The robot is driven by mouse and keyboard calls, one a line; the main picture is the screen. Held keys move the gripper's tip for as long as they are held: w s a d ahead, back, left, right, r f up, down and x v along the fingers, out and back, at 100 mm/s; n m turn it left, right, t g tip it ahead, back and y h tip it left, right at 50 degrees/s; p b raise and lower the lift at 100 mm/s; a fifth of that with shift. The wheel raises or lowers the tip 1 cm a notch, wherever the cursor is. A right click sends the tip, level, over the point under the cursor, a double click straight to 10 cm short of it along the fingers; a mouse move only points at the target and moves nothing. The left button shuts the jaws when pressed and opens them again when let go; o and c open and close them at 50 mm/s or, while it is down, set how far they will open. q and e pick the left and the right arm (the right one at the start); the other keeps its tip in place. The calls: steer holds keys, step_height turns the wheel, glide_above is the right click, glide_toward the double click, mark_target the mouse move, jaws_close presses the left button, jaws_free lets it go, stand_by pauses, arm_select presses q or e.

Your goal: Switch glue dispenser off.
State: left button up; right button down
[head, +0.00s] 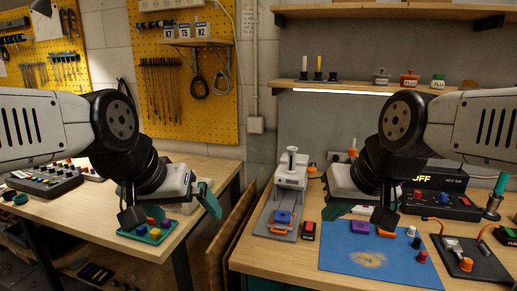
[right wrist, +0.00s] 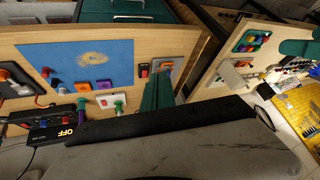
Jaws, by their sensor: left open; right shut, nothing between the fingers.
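I cannot tell for sure which unit is the glue dispenser, as the small labels are too blurred to read. A small black box with a red part (head: 308,230) stands beside the white press. Another small box with red and green parts (head: 507,234) is at the right edge. A black station (head: 440,201) shows OFF, and its lettering reads like HOT AIR; it also shows in the right wrist view (right wrist: 60,131). My right gripper (head: 335,209) is shut and empty above the bench, between press and blue mat. My left gripper (head: 208,200) is open and empty, by the left table.
The white press (head: 291,175) stands left of the blue mat (head: 345,262), which holds purple, orange and other small parts. A green tray (head: 128,232) of coloured pieces sits on the left table. A gap separates the tables.

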steer(key=n+g+h, duration=0.3)
steer(key=n+g, duration=0.2)
steer(key=n, duration=0.9)
glide_above(310, 222)
steer(key=s, duration=0.2)
step_height(310, 222, down, 7)
steer(key=shift+s+a+r, duration=0.2)
steer(key=shift+a, duration=0.15)
steer(key=f, duration=0.4)
steer(key=w+f, duration=0.1)
steer(key=f, duration=0.8)
steer(key=shift+w+d+f, duration=0.25)
steer(key=shift+w+f, duration=0.15)
